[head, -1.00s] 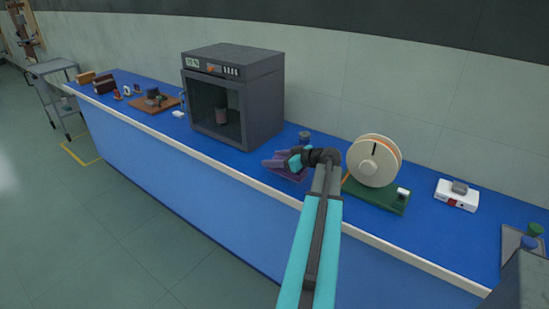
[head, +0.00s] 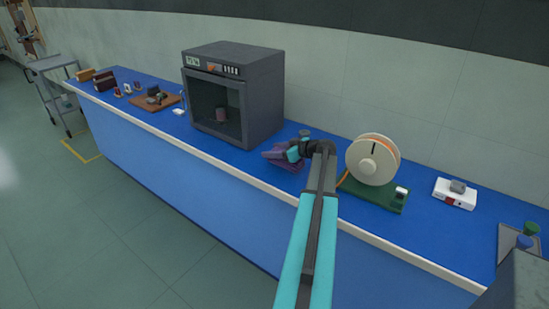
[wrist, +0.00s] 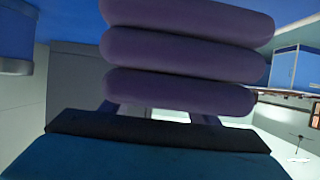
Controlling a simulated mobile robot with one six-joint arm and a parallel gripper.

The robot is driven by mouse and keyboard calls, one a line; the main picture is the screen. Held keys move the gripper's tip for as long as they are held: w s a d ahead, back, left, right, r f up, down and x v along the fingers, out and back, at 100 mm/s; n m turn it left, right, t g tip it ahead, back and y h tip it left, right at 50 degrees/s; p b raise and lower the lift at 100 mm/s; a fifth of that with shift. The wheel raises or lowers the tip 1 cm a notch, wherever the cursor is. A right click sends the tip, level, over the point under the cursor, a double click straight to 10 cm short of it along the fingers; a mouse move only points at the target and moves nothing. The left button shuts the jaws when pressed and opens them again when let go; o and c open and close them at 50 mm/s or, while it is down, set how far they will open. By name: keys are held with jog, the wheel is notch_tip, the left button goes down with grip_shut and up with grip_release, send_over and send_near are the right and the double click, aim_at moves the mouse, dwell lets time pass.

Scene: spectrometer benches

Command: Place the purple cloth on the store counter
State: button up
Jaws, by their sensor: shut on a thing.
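The purple cloth (head: 281,158) is held in my gripper (head: 294,154) above or at the surface of the blue counter (head: 240,160), in front of the dark oven's right side. I cannot tell whether the cloth touches the counter. In the wrist view the cloth (wrist: 185,68) fills the upper middle as three stacked folds. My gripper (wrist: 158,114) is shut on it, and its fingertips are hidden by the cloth.
A dark oven (head: 262,105) stands left of the cloth. A spool on a green base (head: 375,193) stands close to the right of my arm. A white device (head: 454,195) and a grey tray (head: 508,245) lie farther right. A wooden board (head: 150,105) lies far left.

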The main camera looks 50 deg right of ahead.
jog(key=shift+f, duration=0.1)
jog(key=shift+f+p, duration=0.8)
jog(key=shift+f, duration=0.8)
jog(key=shift+f, duration=0.1)
jog(key=o, duration=1.1)
jog(key=shift+s, duration=0.35)
jog(key=b+v, duration=0.3)
jog(key=v, duration=0.8)
jog(key=shift+s+r, duration=0.15)
jog(key=shift+r, duration=0.15)
jog(key=shift+a, duration=0.15)
